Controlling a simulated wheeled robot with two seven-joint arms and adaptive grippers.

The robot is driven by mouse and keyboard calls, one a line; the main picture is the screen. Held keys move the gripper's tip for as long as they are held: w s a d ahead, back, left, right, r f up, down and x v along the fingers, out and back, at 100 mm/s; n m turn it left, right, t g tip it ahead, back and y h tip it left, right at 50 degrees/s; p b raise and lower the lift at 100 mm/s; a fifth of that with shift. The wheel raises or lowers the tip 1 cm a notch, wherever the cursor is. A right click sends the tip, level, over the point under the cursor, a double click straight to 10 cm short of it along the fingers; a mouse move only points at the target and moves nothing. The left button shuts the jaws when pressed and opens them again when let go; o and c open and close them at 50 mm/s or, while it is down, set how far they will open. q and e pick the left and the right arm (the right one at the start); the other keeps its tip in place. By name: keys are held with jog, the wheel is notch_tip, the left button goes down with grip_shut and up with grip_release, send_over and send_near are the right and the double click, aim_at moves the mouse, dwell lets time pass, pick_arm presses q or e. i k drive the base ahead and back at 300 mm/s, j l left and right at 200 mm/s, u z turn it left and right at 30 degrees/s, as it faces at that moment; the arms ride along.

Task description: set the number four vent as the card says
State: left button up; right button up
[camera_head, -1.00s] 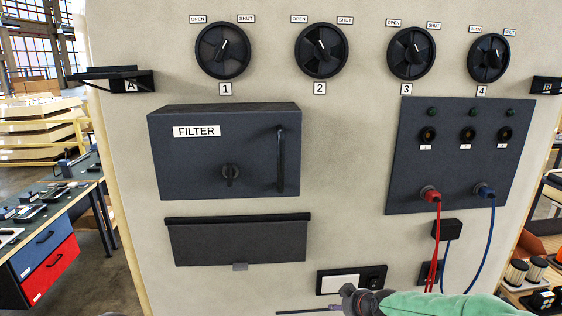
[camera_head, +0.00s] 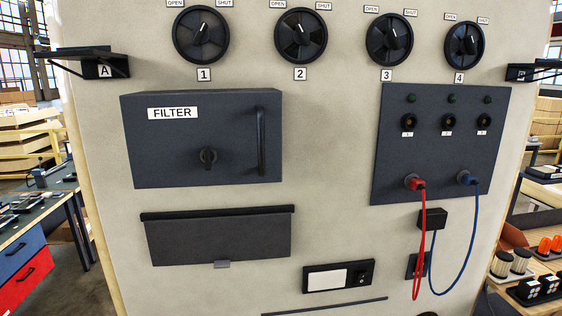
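The number four vent knob (camera_head: 465,45) is a round black dial at the upper right of the beige panel, above the label 4 (camera_head: 459,78). Small OPEN and SHUT labels sit above it. Its white pointer mark leans up and slightly right, towards SHUT. Similar knobs are number one (camera_head: 201,36), number two (camera_head: 300,36) and number three (camera_head: 389,40). No card with readable instructions shows. Neither of my grippers can be seen; only a small dark shape shows at the bottom edge, too little to identify.
A FILTER box (camera_head: 135,150) with a handle juts out at left, above a dark flap bin (camera_head: 218,240). A dark socket board (camera_head: 440,165) carries a red cable (camera_head: 419,240) and a blue cable (camera_head: 470,240). Brackets A (camera_head: 105,70) and B (camera_head: 520,73) flank the panel.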

aim_at(467, 47)
jog(key=z, duration=1.25)
